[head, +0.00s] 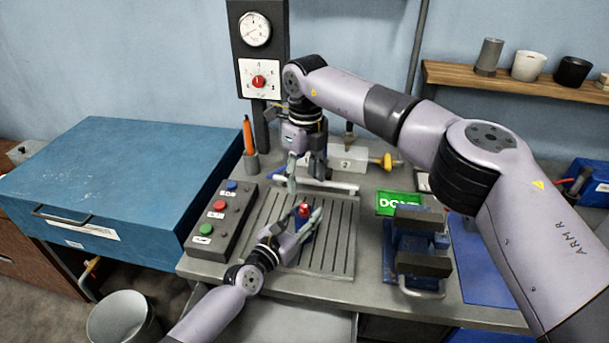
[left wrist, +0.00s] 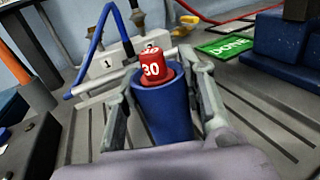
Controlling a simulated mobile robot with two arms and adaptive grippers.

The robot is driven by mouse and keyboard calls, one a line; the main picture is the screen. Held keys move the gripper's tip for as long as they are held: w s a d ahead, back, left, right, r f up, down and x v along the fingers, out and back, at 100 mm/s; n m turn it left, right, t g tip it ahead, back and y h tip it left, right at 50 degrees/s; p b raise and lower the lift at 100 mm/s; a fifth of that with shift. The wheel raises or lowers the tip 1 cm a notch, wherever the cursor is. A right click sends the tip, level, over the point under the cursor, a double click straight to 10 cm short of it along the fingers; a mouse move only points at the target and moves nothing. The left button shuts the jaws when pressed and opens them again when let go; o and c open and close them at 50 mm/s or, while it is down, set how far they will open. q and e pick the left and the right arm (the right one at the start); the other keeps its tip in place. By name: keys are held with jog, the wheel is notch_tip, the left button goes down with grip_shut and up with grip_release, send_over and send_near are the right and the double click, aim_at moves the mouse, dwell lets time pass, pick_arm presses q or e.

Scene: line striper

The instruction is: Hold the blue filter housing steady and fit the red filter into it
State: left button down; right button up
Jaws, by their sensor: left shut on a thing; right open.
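The blue filter housing (left wrist: 166,108) stands upright on the slotted grey plate (head: 345,240); a little of it also shows in the head view (head: 303,224). My left gripper (head: 302,214) is shut on it, one finger on each side. The red filter (left wrist: 154,66), marked 30, sits in the housing's open top. Its lower end is inside the rim and its upper part sticks out. It also shows in the head view (head: 304,209). My right gripper (head: 305,180) is open and empty, above and a little behind the red filter. How deep the filter sits is hidden.
A button box (head: 222,222) stands left of the plate. A blue vise (head: 422,245) and a green sign (head: 398,203) are on the right. A numbered block with a pipe (head: 345,160) is behind. A blue chest (head: 120,180) stands at the left.

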pick_arm(q)
jog(key=c, duration=1)
grip_release()
jog(key=shift+o, duration=0.2)
